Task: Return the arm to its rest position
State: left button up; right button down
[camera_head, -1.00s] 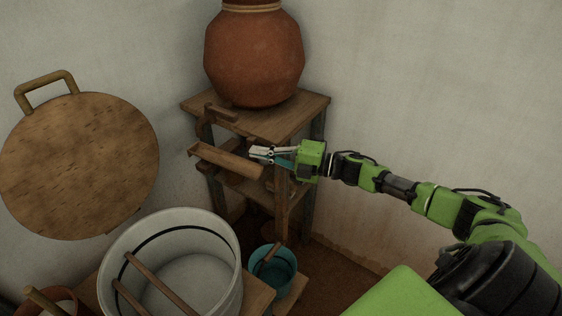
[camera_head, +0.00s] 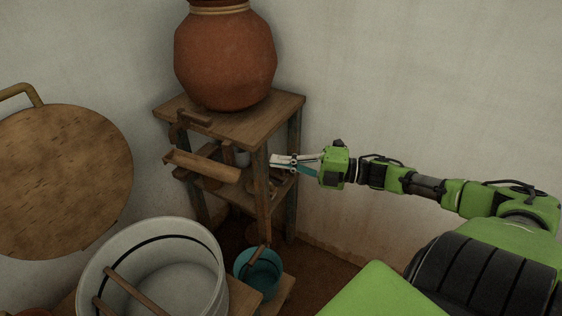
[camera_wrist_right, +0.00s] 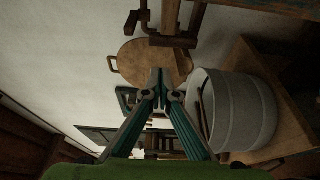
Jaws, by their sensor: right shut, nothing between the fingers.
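My right arm is green and black and reaches in from the right in the head view. Its gripper (camera_head: 284,162) is shut and empty, beside the right front of the wooden stand (camera_head: 275,110). The gripper also shows in the right wrist view (camera_wrist_right: 158,80), its fingertips together with nothing between them. A wooden trough-like piece (camera_head: 202,166) sticks out from the stand's front, left of the gripper and apart from it. My left gripper is not in view.
A large clay pot (camera_head: 225,60) stands on the stand. A grey tub (camera_head: 205,250) with sticks across it and a teal bucket (camera_head: 260,275) stand below. A round wooden board (camera_head: 60,180) is at the left. Bare wall lies behind my right arm.

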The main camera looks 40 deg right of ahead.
dwell(0.6)
jog(key=s+d+f+m+t+h, duration=0.1)
jog(key=d+f+m+h, duration=0.35)
jog(key=f, duration=0.45)
jog(key=s+d+f+m+h, duration=0.1)
jog(key=d+f+m+h, duration=0.3)
jog(key=f, duration=0.5)
jog(key=s+f+m+g+h, duration=0.2)
jog(key=s+f+m, duration=0.3)
jog(key=f, duration=0.6)
jog(key=s+f+m+g+h, duration=0.25)
jog(key=s+f, duration=0.45)
jog(key=f, duration=0.4)
jog(key=s+a+f+m+g+p, duration=0.1)
jog(key=s+a+f+m+g, duration=0.1)
jog(key=s+a+f, duration=0.3)
jog(key=s+a+f+m+g, duration=0.2)
jog(key=s+a+f, duration=0.2)
jog(key=s+f, duration=0.35)
jog(key=s+a+f+m+g+y, duration=0.1)
jog(key=s+a+f, duration=0.3)
jog(key=s+a, duration=0.4)
jog(key=s+a+f+m+g+y, duration=0.1)
jog(key=s+a+f+g, duration=0.3)
jog(key=s+a, duration=0.5)
jog(key=shift+f+m+g, duration=0.2)
jog(key=shift+m+g, duration=0.15)
jog(key=shift+m, duration=0.25)
jog(key=shift+s, duration=0.1)
